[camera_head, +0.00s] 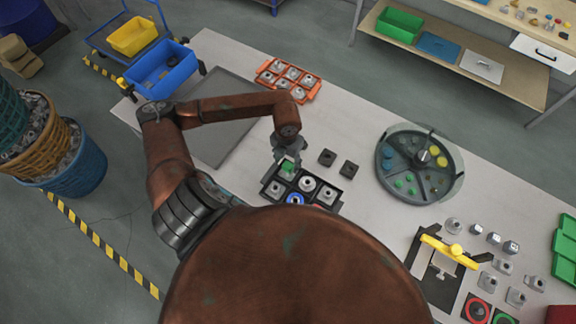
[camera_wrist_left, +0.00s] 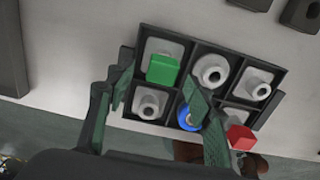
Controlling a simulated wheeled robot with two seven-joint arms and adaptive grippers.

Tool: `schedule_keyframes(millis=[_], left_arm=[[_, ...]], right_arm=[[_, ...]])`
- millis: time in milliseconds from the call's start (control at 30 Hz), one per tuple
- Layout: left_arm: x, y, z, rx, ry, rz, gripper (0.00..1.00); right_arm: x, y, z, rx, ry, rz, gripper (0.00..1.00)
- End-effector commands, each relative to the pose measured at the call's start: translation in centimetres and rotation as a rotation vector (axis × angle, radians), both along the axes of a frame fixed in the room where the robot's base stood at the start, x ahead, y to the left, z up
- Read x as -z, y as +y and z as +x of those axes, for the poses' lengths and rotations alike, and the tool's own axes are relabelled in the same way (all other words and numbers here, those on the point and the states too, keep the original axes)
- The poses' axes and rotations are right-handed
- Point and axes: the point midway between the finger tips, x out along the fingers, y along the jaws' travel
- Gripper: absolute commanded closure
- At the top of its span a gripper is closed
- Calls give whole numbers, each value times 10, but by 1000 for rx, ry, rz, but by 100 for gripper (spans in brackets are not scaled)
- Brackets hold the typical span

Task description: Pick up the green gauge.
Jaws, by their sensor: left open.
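The green gauge (camera_head: 287,168) is a small green block at the back left of a black compartment tray (camera_head: 341,204). In the left wrist view the green gauge (camera_wrist_left: 162,69) sits over a grey metal part in a corner compartment. My left gripper (camera_head: 286,158) is just above it, pointing down. In the left wrist view the fingers of my left gripper (camera_wrist_left: 162,90) are apart, with nothing held between them. I cannot tell how far above the block the fingertips are. My right gripper is not in view.
The tray holds several metal parts, a blue ring (camera_wrist_left: 186,118) and a red block (camera_wrist_left: 240,137). Two dark square blocks (camera_head: 327,157) (camera_head: 349,169) lie beside it. A round sectioned dish (camera_head: 448,190) stands right, an orange tray (camera_head: 266,77) behind. The table between is mostly clear.

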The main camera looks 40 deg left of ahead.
Motion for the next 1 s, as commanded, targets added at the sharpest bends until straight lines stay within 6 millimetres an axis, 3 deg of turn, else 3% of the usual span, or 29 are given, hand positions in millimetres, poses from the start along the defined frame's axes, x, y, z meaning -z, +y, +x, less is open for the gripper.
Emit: schedule_keyframes(millis=[67, 233, 500, 1000], left_arm=[[10, -3, -2, -1, 5, -4, 52], [31, -2, -1, 0, 2, -2, 52], [34, -2, -1, 1, 1, -2, 52], [34, -2, -1, 1, 0, -2, 87]], right_arm=[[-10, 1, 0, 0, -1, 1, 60], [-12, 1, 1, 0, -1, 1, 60], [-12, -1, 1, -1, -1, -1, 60], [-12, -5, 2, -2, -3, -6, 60]])
